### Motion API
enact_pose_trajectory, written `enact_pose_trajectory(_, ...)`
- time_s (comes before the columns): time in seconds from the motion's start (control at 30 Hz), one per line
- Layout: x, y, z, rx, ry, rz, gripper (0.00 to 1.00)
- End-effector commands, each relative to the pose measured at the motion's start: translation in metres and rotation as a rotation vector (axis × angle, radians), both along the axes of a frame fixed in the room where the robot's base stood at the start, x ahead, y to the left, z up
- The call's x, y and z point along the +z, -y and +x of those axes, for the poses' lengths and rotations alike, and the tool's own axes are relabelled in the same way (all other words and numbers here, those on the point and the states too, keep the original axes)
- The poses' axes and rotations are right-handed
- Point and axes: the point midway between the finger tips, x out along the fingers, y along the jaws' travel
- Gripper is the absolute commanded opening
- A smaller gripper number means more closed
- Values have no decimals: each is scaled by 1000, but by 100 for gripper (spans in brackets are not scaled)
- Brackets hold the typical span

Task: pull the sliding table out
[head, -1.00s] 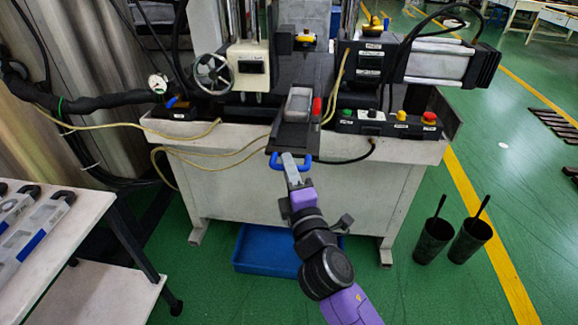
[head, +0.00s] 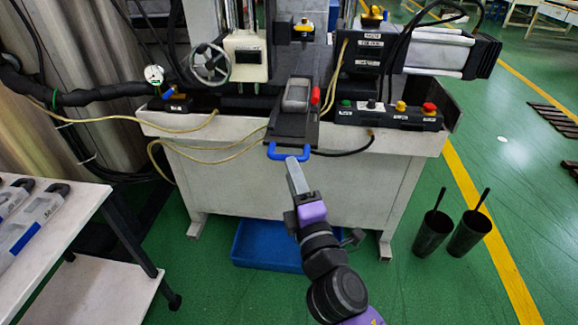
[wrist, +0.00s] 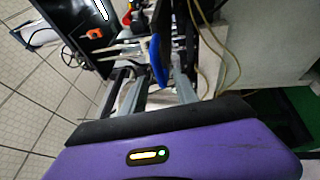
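The sliding table (head: 291,128) is a dark narrow plate on the press bench, projecting a little past the front edge. Its blue U-shaped handle (head: 289,153) is at the near end. My gripper (head: 291,163) is just below and in front of the handle in the head view, with its tips close to the bar. In the wrist view, my gripper (wrist: 157,86) has its two fingers apart, and the blue handle (wrist: 157,62) shows between and beyond them. No grip on the handle shows. Whether a finger touches it cannot be told.
A grey mould block (head: 297,95) and a red part (head: 315,96) are on the sliding table. A control box (head: 388,117) with buttons is at its right. A blue bin (head: 267,245) lies under the bench. A white cart (head: 58,228) stands left; black buckets (head: 433,235) stand right.

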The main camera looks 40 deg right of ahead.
Motion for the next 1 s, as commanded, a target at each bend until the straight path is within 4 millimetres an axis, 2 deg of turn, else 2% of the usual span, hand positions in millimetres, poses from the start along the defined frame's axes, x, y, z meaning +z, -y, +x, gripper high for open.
enact_pose_trajectory(0.1,-5,-7,-13,0,0,0,36)
enact_pose_trajectory(0.27,-4,-11,-21,0,0,0,36)
enact_pose_trajectory(0.87,-4,-12,-21,0,2,4,36)
enact_pose_trajectory(1.0,0,-21,-17,59,58,84,36)
